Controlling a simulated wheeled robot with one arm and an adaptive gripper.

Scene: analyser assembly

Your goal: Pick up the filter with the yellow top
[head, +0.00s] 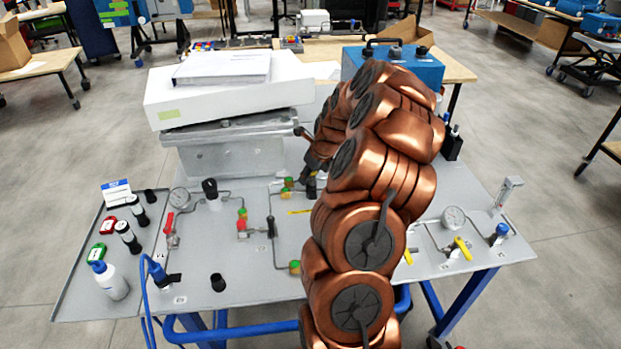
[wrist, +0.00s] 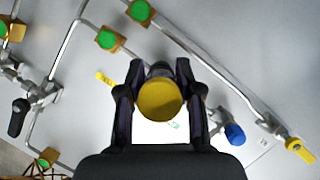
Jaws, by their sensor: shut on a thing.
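The filter with the yellow top (wrist: 160,99) sits between the two black fingers of my gripper (wrist: 159,72) in the wrist view. Its round yellow top faces the camera, and the fingers press on it from both sides. Its lower body is hidden under the top, so I cannot tell whether it touches the panel or hangs above it. In the head view my copper-coloured arm reaches over the middle of the bench. It covers the filter and most of the gripper there.
Pipes with green-topped brass fittings (wrist: 109,39) and a blue knob (wrist: 235,133) surround the gripper. The bench panel (head: 250,280) also carries a left gauge (head: 179,199) and a right gauge (head: 453,217). A side tray at left holds a white bottle (head: 110,281) and several small parts. A blue case (head: 425,72) stands behind.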

